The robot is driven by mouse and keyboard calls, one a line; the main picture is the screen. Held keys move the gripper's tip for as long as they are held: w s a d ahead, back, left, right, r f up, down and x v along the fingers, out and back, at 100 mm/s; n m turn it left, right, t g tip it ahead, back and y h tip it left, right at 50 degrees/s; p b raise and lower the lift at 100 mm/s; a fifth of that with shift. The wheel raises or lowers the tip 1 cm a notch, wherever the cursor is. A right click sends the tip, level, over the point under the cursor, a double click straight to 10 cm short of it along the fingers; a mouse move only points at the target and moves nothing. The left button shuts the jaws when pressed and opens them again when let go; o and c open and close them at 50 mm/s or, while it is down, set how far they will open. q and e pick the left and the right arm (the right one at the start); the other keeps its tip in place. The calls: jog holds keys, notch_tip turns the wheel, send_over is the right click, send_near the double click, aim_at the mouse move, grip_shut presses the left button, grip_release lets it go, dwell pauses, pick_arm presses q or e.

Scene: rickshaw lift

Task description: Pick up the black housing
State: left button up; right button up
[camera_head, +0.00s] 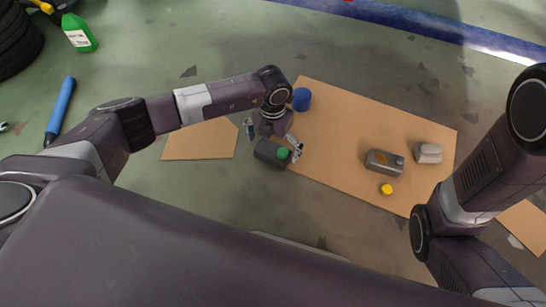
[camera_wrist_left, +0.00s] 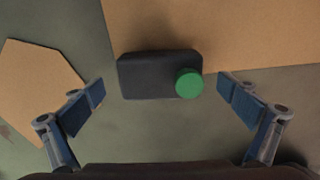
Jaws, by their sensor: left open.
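The black housing (camera_head: 268,153) is a dark box with rounded edges. It lies on the floor at the left edge of the large cardboard sheet, below my left gripper (camera_head: 273,141) in the head view. A green round cap (camera_head: 283,153) sits at its right end. In the left wrist view the housing (camera_wrist_left: 150,75) and the green cap (camera_wrist_left: 188,83) lie ahead, between the lines of the two spread fingers. My left gripper (camera_wrist_left: 160,100) is open and empty. My right arm shows at the right, but its gripper is out of view.
The large cardboard sheet (camera_head: 350,120) carries a blue cylinder (camera_head: 301,99), a grey box with an orange mark (camera_head: 384,163), a light grey part (camera_head: 428,153) and a yellow cap (camera_head: 387,189). A smaller cardboard piece (camera_head: 200,141) lies left.

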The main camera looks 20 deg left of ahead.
pick_arm(q)
notch_tip(320, 180, down, 2)
jog(key=shift+f+b, duration=0.1)
jog(key=shift+b, duration=0.3)
jog(key=shift+r, duration=0.2)
jog(key=c, duration=1.8)
